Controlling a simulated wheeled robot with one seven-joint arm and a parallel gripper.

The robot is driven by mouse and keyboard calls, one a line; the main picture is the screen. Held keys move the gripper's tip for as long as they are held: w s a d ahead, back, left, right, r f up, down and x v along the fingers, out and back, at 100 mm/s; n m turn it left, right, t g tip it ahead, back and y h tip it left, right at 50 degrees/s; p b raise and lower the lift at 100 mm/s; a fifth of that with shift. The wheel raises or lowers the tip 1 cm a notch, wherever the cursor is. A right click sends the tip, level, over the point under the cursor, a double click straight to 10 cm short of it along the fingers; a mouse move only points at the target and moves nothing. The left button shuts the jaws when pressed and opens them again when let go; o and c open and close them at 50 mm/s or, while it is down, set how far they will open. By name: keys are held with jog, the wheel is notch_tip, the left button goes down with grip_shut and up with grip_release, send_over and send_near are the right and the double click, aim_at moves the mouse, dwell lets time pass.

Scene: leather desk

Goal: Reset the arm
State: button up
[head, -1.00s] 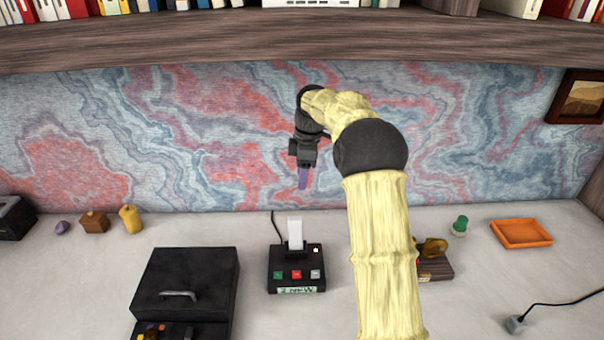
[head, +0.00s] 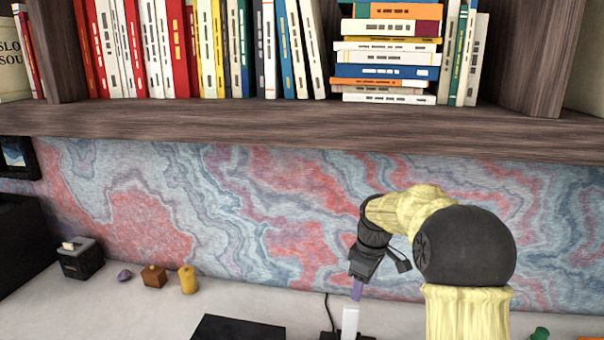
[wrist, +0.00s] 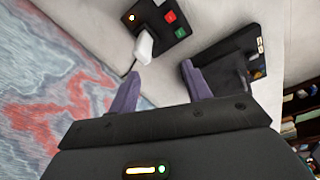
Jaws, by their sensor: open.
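My gripper (head: 357,290) hangs in front of the marbled back wall, above the desk, with its purple fingers pointing down. In the wrist view my gripper (wrist: 163,92) shows two purple fingers apart with nothing between them. Beyond the fingertips is a small black device (wrist: 166,38) with coloured buttons and a white upright piece (wrist: 144,47). In the head view only the white piece (head: 350,322) and a bit of the device show at the bottom edge.
A wooden shelf (head: 300,124) with books runs above my arm. A black box (head: 238,329) is partly cut off below. A yellow cylinder (head: 188,280), a brown block (head: 153,276), a purple lump (head: 124,275) and a dark container (head: 82,260) stand at left. A green piece (head: 540,333) shows at lower right.

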jog(key=s+f+m, duration=0.2)
jog(key=s+m, duration=0.1)
jog(key=s, duration=0.5)
jog(key=s+f+m+t, duration=0.1)
jog(key=s+m, duration=0.3)
jog(key=s, duration=0.4)
jog(key=s+f+m, duration=0.2)
jog(key=s+m, duration=0.2)
jog(key=s, duration=0.4)
jog(key=shift+a+f+t+h, duration=0.25)
jog(key=shift+f+t+h, duration=0.05)
jog(key=shift+h, duration=0.1)
jog(key=shift+w, duration=0.1)
